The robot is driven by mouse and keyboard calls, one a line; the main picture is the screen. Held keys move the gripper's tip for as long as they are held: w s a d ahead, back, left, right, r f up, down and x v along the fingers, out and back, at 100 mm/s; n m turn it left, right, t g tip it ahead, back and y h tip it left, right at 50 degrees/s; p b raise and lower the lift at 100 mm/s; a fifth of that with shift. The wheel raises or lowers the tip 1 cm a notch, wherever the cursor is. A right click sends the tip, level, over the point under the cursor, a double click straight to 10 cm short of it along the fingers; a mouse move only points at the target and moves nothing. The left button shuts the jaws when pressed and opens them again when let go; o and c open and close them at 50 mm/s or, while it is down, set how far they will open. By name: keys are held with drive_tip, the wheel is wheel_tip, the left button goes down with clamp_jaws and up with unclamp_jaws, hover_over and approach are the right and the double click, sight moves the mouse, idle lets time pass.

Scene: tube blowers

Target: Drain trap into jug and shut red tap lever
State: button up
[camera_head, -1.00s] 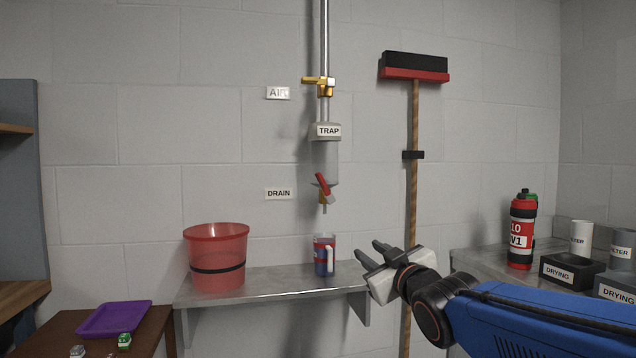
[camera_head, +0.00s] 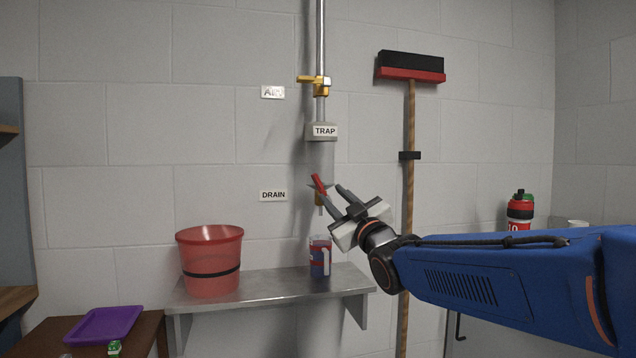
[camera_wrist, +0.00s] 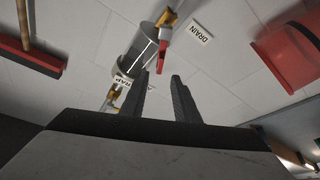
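The trap (camera_head: 321,131) is a grey-capped clear bowl on a vertical wall pipe, labelled TRAP. The red tap lever (camera_head: 318,184) slants at its bottom, above the brass drain outlet; it also shows in the wrist view (camera_wrist: 162,57). The jug (camera_head: 320,262), blue and red, stands upright on the metal shelf below the outlet. Its fill level cannot be told. My gripper (camera_head: 334,194) is open, its fingers pointing up at the lever from the right. In the wrist view, the lever appears beyond the gap between the fingertips (camera_wrist: 163,82). Contact cannot be told.
A red bucket (camera_head: 211,270) stands on the metal shelf (camera_head: 262,287) left of the jug. A yellow-handled valve (camera_head: 315,84) sits higher on the pipe. A broom (camera_head: 411,110) hangs at right. DRAIN (camera_head: 273,195) and AIR (camera_head: 272,92) labels are on the wall.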

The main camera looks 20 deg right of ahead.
sight(319, 182)
drive_tip(key=x, duration=1)
drive_tip(key=shift+c, duration=0.7)
clamp_jaws()
